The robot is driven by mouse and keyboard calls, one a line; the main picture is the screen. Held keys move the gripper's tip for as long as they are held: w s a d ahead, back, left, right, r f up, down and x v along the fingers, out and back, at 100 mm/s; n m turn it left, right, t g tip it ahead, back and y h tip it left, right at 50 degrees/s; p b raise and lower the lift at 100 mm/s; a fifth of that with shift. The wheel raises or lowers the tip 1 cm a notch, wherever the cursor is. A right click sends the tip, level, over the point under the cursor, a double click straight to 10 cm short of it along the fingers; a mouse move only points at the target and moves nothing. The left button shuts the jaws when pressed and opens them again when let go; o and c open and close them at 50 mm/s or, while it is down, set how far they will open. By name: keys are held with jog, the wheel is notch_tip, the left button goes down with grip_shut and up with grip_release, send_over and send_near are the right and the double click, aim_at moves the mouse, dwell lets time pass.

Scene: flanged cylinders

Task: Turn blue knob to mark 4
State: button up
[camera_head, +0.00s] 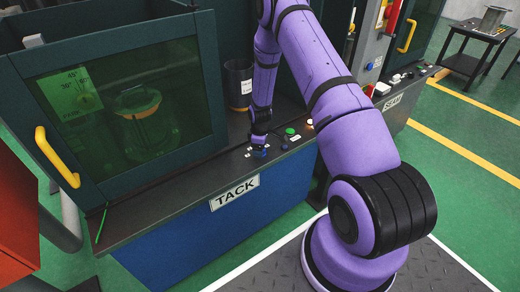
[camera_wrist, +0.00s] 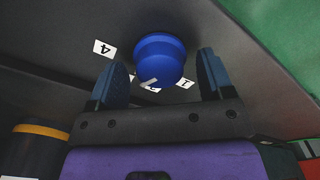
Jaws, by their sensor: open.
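The blue knob (camera_wrist: 158,60) sits on the dark panel top, between and just beyond the two open fingers of my gripper (camera_wrist: 158,82) in the wrist view. A white pointer line on the knob is at its lower left side, near a partly hidden label. The mark 4 label (camera_wrist: 103,48) lies to the left of the knob. The mark 1 label (camera_wrist: 186,82) lies at its lower right. In the head view my gripper (camera_head: 259,146) reaches down over the blue knob (camera_head: 260,153) on the TACK bench. Contact between fingers and knob cannot be told.
A green button (camera_head: 290,131) and other controls sit right of the knob. A dark cup-shaped container (camera_head: 238,85) stands behind it. A glass-fronted enclosure with a yellow handle (camera_head: 56,157) stands at left. The bench top left of the knob looks clear.

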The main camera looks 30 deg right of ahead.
jog(key=shift+f, duration=0.3)
jog(key=c, duration=0.9)
jog(key=shift+m, duration=0.4)
jog(key=m, duration=0.3)
jog(key=shift+m, duration=2.5)
